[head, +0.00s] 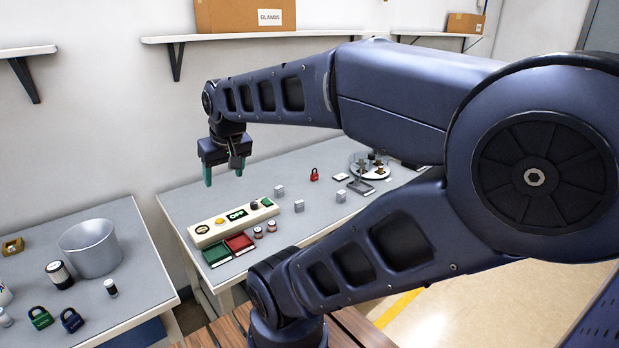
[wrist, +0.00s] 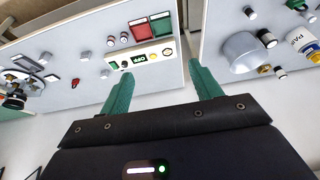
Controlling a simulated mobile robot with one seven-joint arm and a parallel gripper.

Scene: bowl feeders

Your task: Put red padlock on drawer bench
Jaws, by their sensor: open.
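The red padlock (head: 314,174) stands on the grey bench (head: 195,197) with the control panel, toward its back middle. It also shows small in the wrist view (wrist: 75,83), left of the fingers. My gripper (head: 224,176) is open and empty, with green fingers pointing down, above the back left part of that bench and well left of the padlock. A second grey bench (head: 125,240) stands at the left, with a blue part below its top. No drawers show clearly, so I cannot tell for sure which is the drawer bench.
The left bench carries a grey bowl (head: 91,247), a green padlock (head: 40,317), a blue padlock (head: 72,320) and small cylinders. Near the red padlock are several grey blocks and a round clear-walled feeder (head: 370,170). A gap separates the benches. A wall shelf (head: 240,35) runs above.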

